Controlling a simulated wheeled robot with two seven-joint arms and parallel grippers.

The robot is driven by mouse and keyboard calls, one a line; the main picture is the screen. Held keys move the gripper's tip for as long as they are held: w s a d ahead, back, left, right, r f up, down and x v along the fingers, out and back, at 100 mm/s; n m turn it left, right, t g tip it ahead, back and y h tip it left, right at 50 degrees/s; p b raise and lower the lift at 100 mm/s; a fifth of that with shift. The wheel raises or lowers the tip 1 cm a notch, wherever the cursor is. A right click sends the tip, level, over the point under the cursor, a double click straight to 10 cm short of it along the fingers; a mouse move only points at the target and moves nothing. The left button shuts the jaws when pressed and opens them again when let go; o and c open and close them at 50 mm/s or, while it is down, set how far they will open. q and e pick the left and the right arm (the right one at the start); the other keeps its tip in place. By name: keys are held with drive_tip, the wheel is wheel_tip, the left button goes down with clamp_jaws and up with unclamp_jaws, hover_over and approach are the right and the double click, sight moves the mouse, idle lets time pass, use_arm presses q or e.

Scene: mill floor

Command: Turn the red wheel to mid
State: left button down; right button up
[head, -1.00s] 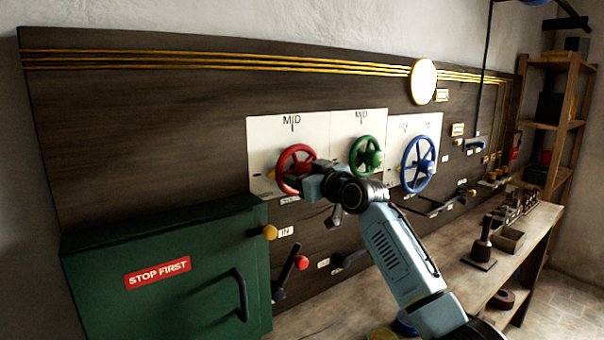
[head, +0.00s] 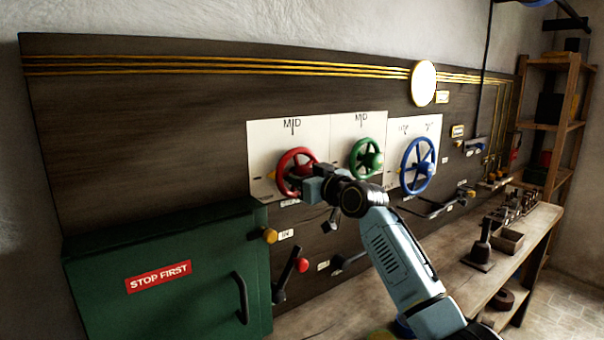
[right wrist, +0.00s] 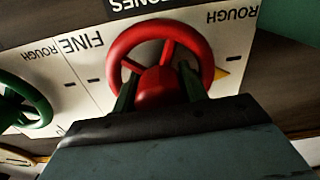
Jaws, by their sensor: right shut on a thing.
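The red wheel (head: 294,151) is mounted on a white panel (head: 262,133) marked MID at its top, on the dark board. My right gripper (head: 309,188) reaches its lower right side in the head view. In the right wrist view, the wheel's rim (right wrist: 160,29) shows from close up. My right gripper's dark fingers (right wrist: 159,88) stand on either side of a red knob-like part of the wheel and are shut on it. A yellow pointer tip (right wrist: 222,73) shows beside the rim, near the ROUGH side. My left gripper is not in view.
The green wheel (head: 358,146) and blue wheel (head: 405,156) are close on the right. A wooden bench (head: 535,225) holds small items.

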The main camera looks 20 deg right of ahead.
drive_tip(key=m+p, duration=0.3)
drive_tip(key=shift+r, duration=0.1)
drive_tip(key=m+p, duration=0.3)
drive_tip(key=m, duration=0.1)
drive_tip(key=shift+a+m, duration=0.15)
drive_tip(key=shift+m, duration=0.25)
drive_tip(key=m+p, duration=0.3)
drive_tip(key=m, duration=0.1)
drive_tip(key=shift+m, duration=0.3)
drive_tip(key=m+p, duration=0.2)
drive_tip(key=m, duration=0.2)
drive_tip(key=shift+p, duration=0.35)
drive_tip(key=shift+m, duration=0.3)
drive_tip(key=o, duration=1)
drive_tip(key=shift+s, duration=0.1)
